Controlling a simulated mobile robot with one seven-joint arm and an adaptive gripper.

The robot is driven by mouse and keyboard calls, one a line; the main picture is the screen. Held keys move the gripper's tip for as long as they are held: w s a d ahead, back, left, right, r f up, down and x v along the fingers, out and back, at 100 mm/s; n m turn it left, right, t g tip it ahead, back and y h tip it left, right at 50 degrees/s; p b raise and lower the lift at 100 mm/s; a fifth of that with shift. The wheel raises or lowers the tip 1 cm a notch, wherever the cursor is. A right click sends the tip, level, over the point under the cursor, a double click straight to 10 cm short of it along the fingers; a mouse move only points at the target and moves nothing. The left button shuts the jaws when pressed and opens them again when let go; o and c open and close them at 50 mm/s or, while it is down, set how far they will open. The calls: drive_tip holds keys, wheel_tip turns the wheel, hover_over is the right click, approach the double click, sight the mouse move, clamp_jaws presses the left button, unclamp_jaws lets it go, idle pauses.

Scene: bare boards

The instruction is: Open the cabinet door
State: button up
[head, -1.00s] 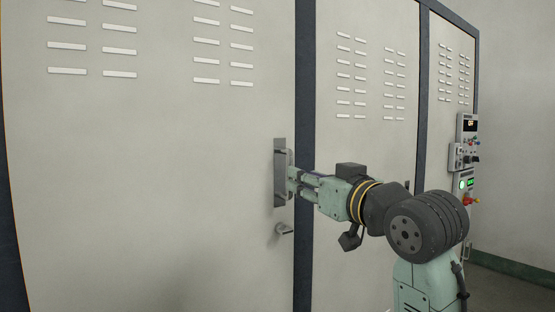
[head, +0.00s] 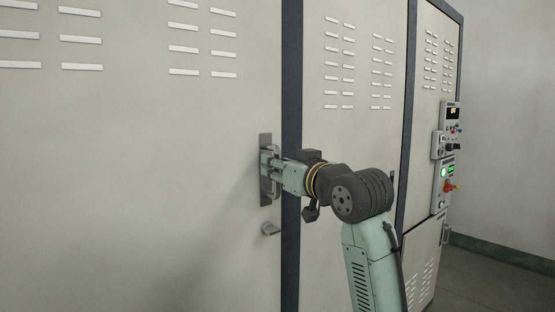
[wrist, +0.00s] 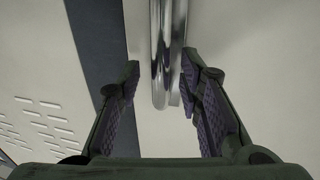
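The cabinet door (head: 130,150) is a large pale panel with slotted vents near its top, and it looks closed against the dark frame post. Its handle, a shiny metal bar (wrist: 170,40), stands on a dark plate (head: 265,142) near the door's right edge. My gripper (head: 267,162) is at this handle. In the wrist view the fingers of my gripper (wrist: 160,78) are spread, one on each side of the bar. The bar lies nearer the right finger, and I cannot tell whether they touch.
A dark post (head: 292,90) separates this door from the vented middle panel (head: 355,60). A control box (head: 446,185) with buttons and a green display is on the right-hand section. Open floor (head: 490,275) shows at the far right.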

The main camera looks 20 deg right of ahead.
drive_tip(key=shift+w+a, duration=0.1)
drive_tip(key=shift+w, duration=0.35)
drive_tip(key=shift+c, duration=0.2)
clamp_jaws()
idle(0.5)
